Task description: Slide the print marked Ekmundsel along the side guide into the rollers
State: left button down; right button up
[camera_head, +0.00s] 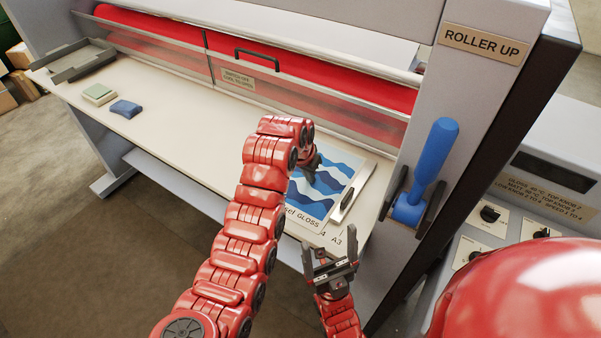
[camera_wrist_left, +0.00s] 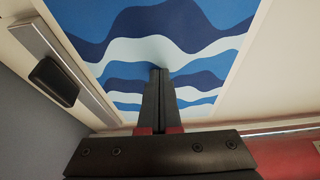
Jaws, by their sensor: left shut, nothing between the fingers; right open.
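The print (camera_head: 310,205) with blue and white waves lies flat on the feed table. The visible end of its label reads "sel GLOSS"; my left arm hides the rest. The side guide (camera_head: 351,190), a metal bar with a dark knob, lies along its right side. My left gripper (camera_head: 313,172) is shut and empty over the print, fingertips at its surface; I cannot tell if they press. The left wrist view shows the print (camera_wrist_left: 150,22), the guide (camera_wrist_left: 70,60) and the closed fingers (camera_wrist_left: 160,75). My right gripper (camera_head: 332,262) is open and empty at the table's front edge.
The red roller (camera_head: 320,78) runs behind a clear guard (camera_head: 300,100) with a black handle. A blue lever (camera_head: 427,165) stands at the right under a "ROLLER UP" plate (camera_head: 484,44). Two small blocks (camera_head: 126,109) lie on the table's left. The table's middle (camera_head: 200,110) is clear.

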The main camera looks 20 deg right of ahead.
aim_at(320, 171)
pick_arm(q)
jog(key=shift+s, duration=0.15)
jog(key=shift+d+f, duration=0.1)
jog(key=shift+w+d+f+b, duration=0.1)
jog(key=shift+w+d+b, duration=0.45)
jog(key=shift+d+b, duration=0.25)
jog(key=shift+w+d+b, duration=0.65)
jog(key=shift+d, duration=0.15)
jog(key=shift+w+d, duration=0.1)
